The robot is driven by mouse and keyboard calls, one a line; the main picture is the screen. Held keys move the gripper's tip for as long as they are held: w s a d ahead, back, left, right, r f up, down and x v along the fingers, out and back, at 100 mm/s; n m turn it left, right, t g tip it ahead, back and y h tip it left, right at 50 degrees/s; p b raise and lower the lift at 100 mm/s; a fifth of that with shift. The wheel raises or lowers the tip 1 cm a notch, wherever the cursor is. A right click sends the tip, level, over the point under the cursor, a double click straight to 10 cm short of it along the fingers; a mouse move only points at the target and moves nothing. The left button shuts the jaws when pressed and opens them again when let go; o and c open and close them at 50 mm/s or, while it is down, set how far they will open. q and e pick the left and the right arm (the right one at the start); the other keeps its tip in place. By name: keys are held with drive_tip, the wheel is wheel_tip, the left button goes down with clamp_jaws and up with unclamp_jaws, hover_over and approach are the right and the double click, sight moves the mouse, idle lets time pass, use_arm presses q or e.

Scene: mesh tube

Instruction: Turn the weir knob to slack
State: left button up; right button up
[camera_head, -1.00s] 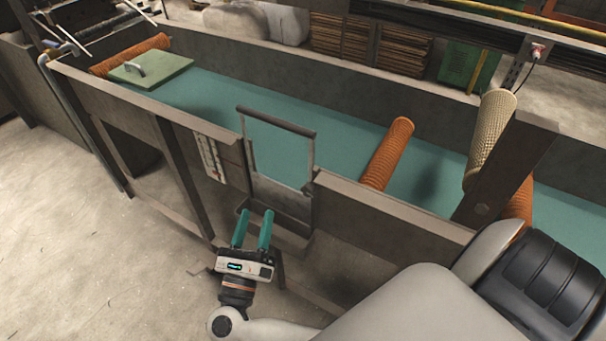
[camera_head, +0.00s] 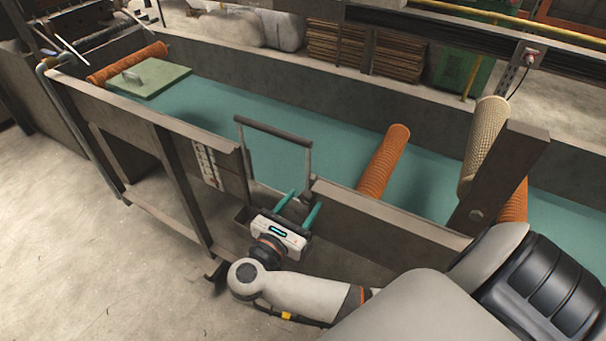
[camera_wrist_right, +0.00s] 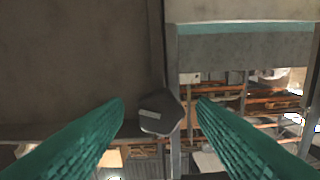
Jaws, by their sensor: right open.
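A dark grey angular knob (camera_wrist_right: 158,118) with a pale mark on its face shows in the right wrist view, between my fingertips in the picture. I take it to be the weir knob; how its mark relates to slack cannot be read. In the head view my gripper hides the knob. The weir frame (camera_head: 272,129) stands in the gap of the near tank wall. My right gripper (camera_head: 306,199) is open in front of this frame, fingers pointing at it. Its teal fingers also show in the right wrist view (camera_wrist_right: 160,103), apart and empty. My left gripper is not in view.
The near tank wall (camera_head: 385,225) runs beside my right arm. Orange mesh tubes (camera_head: 384,163), a pale mesh tube (camera_head: 482,145) and a green plate (camera_head: 148,79) are in or over the tank. A marked scale (camera_head: 207,163) hangs left of the weir. The floor at left is clear.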

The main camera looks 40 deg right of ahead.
drive_tip(key=shift+w+d, duration=0.2)
drive_tip(key=shift+d, duration=0.45)
